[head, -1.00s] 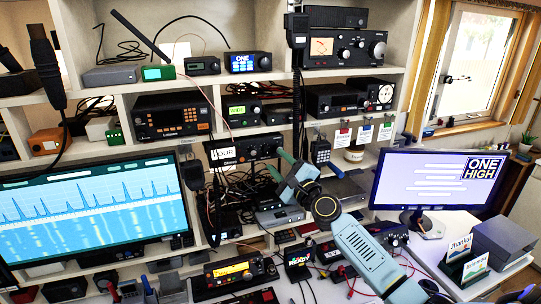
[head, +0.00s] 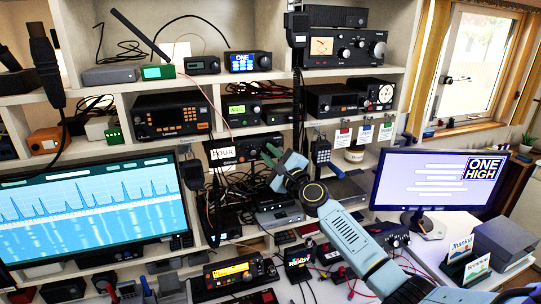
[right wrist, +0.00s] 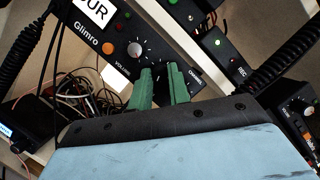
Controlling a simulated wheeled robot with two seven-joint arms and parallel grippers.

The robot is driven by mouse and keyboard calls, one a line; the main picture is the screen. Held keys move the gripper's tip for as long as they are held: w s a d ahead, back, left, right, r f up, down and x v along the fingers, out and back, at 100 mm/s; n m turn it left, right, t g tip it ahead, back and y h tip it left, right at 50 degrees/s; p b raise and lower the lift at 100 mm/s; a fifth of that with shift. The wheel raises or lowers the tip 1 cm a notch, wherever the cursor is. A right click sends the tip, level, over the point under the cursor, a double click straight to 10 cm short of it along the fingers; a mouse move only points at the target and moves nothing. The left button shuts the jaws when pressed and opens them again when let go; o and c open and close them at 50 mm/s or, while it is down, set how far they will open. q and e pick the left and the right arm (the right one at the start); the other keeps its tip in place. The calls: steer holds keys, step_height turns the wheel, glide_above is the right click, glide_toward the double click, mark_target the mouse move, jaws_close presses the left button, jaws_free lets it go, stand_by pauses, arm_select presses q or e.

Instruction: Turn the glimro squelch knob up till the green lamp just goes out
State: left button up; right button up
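The Glimro radio (head: 262,147) is a dark unit on the middle shelf with a white display. My right gripper (head: 269,151) is at the radio's right part. In the right wrist view, the green fingers of my right gripper (right wrist: 161,72) reach the panel right of the volume knob, with a narrow dark gap between them. The squelch knob is hidden or not distinguishable there. My left gripper is out of view.
Loose cables (right wrist: 92,90) are below the radio. A large monitor (head: 95,208) stands left, a smaller monitor (head: 437,180) right.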

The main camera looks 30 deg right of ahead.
steer(key=shift+n, duration=0.3)
jaws_close()
steer(key=n+p, duration=0.1)
steer(key=n+g+p, duration=0.1)
steer(key=n, duration=0.1)
steer(key=n+p, duration=0.1)
steer(key=shift+d+r+y, duration=0.1)
steer(key=shift+r+y, duration=0.15)
steer(key=shift+y, duration=0.15)
steer(key=shift+n+g+p, duration=0.8)
steer(key=shift+n+p, duration=0.65)
steer(key=shift+n, duration=0.55)
steer(key=o, duration=0.8)
jaws_free()
steer(key=shift+o, duration=0.2)
steer(key=shift+s, duration=0.55)
steer(key=s+d, duration=0.1)
steer(key=s, duration=1.1)
steer(key=shift+s+d, duration=0.15)
steer(key=shift+d, duration=0.05)
